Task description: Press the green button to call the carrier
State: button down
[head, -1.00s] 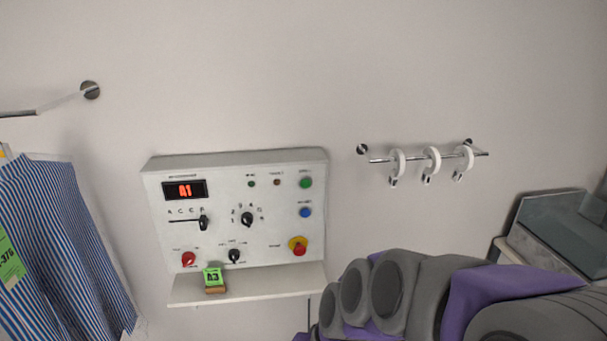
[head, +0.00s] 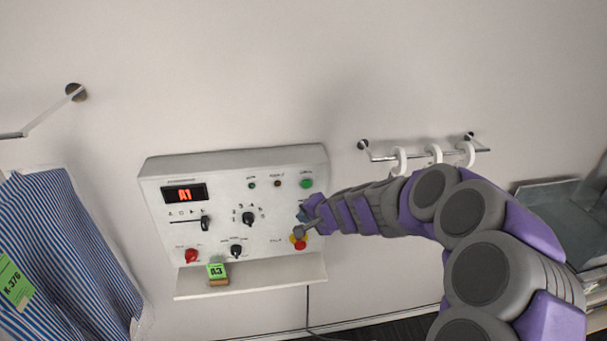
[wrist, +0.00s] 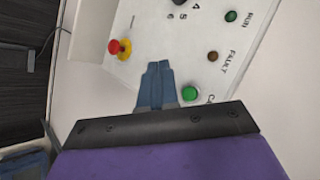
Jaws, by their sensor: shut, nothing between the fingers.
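The green button (head: 306,183) is at the upper right of the white control panel (head: 210,167) on the wall. In the wrist view the green button (wrist: 190,93) sits just right of my fingertips, apart from them in the picture. My gripper (head: 302,222) is shut and empty in front of the panel's right side, below the green button in the head view. It hides most of the blue button. In the wrist view my gripper (wrist: 158,68) shows as two blue-grey fingers held together. The panel display (head: 184,193) reads A1 in red.
The red emergency knob (head: 300,243) on yellow is just below my gripper. A shelf (head: 285,272) under the panel holds a green A3 tag (head: 217,271). A rail with white hooks (head: 400,160) is right of the panel, and a striped shirt (head: 60,255) hangs at left.

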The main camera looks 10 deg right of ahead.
aim_at(306, 184)
jog(key=shift+m+h, duration=0.5)
jog(key=shift+m, duration=0.2)
jog(key=d, duration=0.1)
jog(key=w+d, duration=0.1)
jog(key=w+d+f, duration=0.1)
jog(key=d, duration=0.1)
jog(key=shift+w+d+p, duration=0.1)
jog(key=shift+w+p, duration=0.05)
jog(key=shift+p, duration=0.15)
jog(key=w+p, duration=0.4)
jog(key=w, duration=0.5)
jog(key=shift+a, duration=0.45)
jog(key=shift+s, duration=0.1)
jog(key=shift+d, duration=0.1)
jog(key=shift+r, duration=0.1)
dwell(0.6)
